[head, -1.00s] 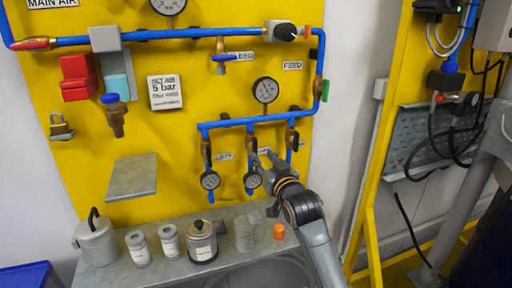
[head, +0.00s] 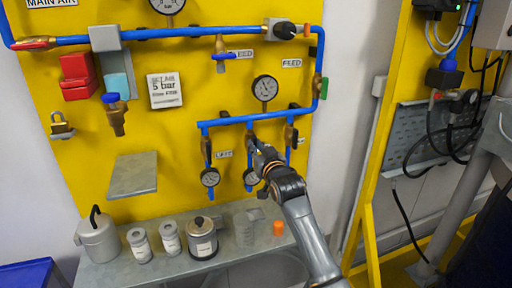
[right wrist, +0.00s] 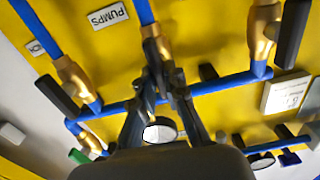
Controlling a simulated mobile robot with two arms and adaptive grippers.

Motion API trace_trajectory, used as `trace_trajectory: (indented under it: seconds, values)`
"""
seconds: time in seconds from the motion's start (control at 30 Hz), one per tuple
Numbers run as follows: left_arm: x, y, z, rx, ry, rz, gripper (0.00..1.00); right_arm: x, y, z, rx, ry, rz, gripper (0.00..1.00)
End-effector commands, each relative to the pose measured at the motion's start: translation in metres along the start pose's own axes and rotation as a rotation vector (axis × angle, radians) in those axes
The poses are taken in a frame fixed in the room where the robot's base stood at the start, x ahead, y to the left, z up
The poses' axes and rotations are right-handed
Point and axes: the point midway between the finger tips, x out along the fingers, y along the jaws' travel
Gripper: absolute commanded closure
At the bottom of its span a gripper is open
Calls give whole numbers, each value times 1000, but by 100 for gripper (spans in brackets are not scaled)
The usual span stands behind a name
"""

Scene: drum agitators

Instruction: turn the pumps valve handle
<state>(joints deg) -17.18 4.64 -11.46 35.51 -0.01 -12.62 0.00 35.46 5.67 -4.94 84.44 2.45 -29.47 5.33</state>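The pumps valve (right wrist: 150,32) is the brass valve on the middle of three branch pipes, beside the PUMPS label (right wrist: 108,16), which shows upside down in the right wrist view. In the head view the valve (head: 251,144) is partly hidden by my right gripper (head: 260,154). In the right wrist view, the two dark fingers of my right gripper (right wrist: 163,78) reach up to this valve, at its dark handle (right wrist: 152,52). Fingers and handle overlap there, so I cannot tell whether they grip it. My left gripper is not in view.
Neighbouring valves with dark handles sit close on both sides, the left (head: 206,147) and right (head: 290,134) ones. The blue header pipe (head: 228,121) runs just above. A grey shelf (head: 160,272) with cans and an orange cap (head: 278,228) is below.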

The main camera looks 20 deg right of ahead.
Motion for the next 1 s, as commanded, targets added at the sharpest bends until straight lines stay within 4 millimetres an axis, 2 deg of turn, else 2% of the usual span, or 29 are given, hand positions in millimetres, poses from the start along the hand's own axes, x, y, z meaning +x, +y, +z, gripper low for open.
trace_trajectory:
  seconds: [0.47, 0.67, 1.0]
  values:
    - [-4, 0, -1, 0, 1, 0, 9, 0, 0, -1, 56, -1, 0, 100]
    - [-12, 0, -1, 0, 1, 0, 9, 0, 1, -2, 181, 0, 0, 100]
    - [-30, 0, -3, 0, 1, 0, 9, 0, 3, -2, 494, 0, 0, 100]
